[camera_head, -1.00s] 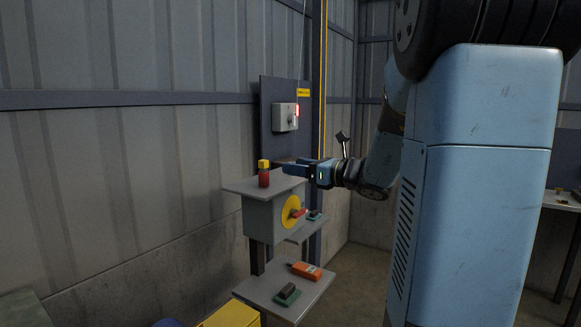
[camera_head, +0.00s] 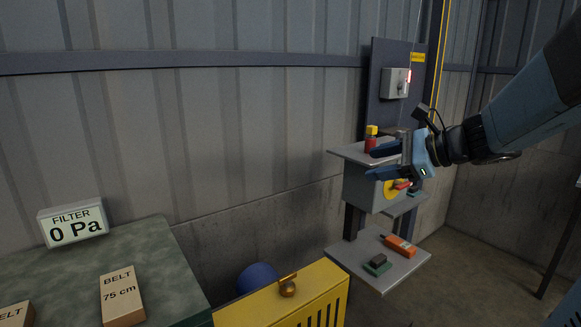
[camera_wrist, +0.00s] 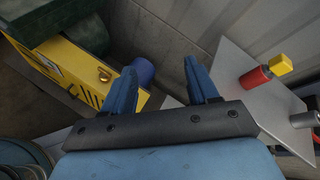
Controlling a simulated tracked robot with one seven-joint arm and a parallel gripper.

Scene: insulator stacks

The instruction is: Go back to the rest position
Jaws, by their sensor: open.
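My gripper (camera_head: 383,162) is open and empty in the head view. It is in front of the grey box stand (camera_head: 362,190), its fingers pointing left. In the wrist view its two blue fingers (camera_wrist: 160,88) are spread apart with nothing between them. A red cylinder with a yellow cap (camera_head: 370,140) stands upright on the stand's top plate, behind the upper finger in the head view. In the wrist view the red cylinder (camera_wrist: 256,78) is right of the fingers, apart from them. A yellow disc with a red handle (camera_head: 392,188) on the box front is partly hidden by my gripper.
A lower shelf (camera_head: 385,277) holds an orange device (camera_head: 398,246) and a dark block on a green base (camera_head: 378,265). A yellow cabinet (camera_head: 285,300), a blue round object (camera_head: 257,277) and a green-topped table (camera_head: 160,255) stand left. A panel with a switch box (camera_head: 396,83) rises behind.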

